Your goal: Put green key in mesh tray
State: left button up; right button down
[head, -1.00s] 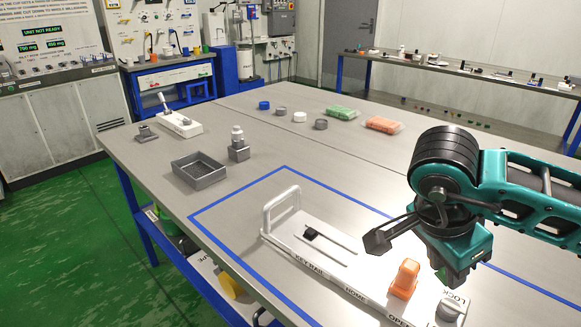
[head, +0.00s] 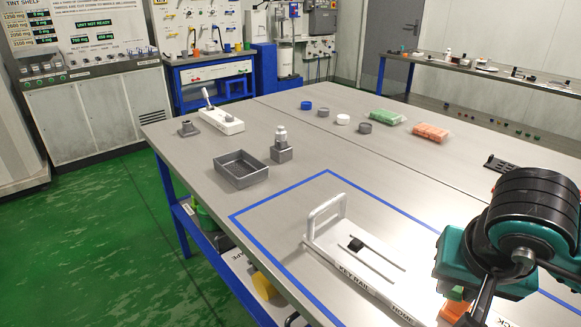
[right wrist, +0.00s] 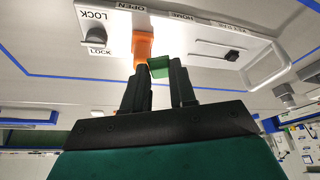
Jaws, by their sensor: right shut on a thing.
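The green key (right wrist: 160,68) is between the fingertips of my right gripper (right wrist: 157,75) in the right wrist view, and the gripper is shut on it. The key is in front of the orange lever (right wrist: 143,45) of the white key-rail fixture; whether they touch is unclear. In the head view my right gripper (head: 470,290) is at lower right over the fixture, its fingertips and the key mostly hidden. A grey open-topped tray (head: 240,180) stands empty on the table, left of the fixture; I cannot tell if its walls are mesh. My left gripper is out of view.
The white fixture (head: 345,270) with its raised handle lies inside a blue tape outline. Several small rings and green and orange packs (head: 430,132) are farther back. The table between is clear.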

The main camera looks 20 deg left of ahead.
aim_at(241, 172)
jog(key=i+j, duration=0.15)
jog(key=j, duration=0.4)
jog(key=i+j+z, duration=0.1)
jog(key=j, duration=0.5)
jog(key=i+j, duration=0.2)
jog(key=j, duration=0.35)
jog(key=i+j+z, duration=0.1)
jog(key=j, duration=0.5)
jog(key=i+j, duration=0.2)
jog(key=j, duration=0.4)
jog(key=i+j+z, duration=0.1)
jog(key=j, duration=0.45)
jog(key=i+j, duration=0.1)
jog(key=j, duration=0.5)
jog(key=z, duration=0.05)
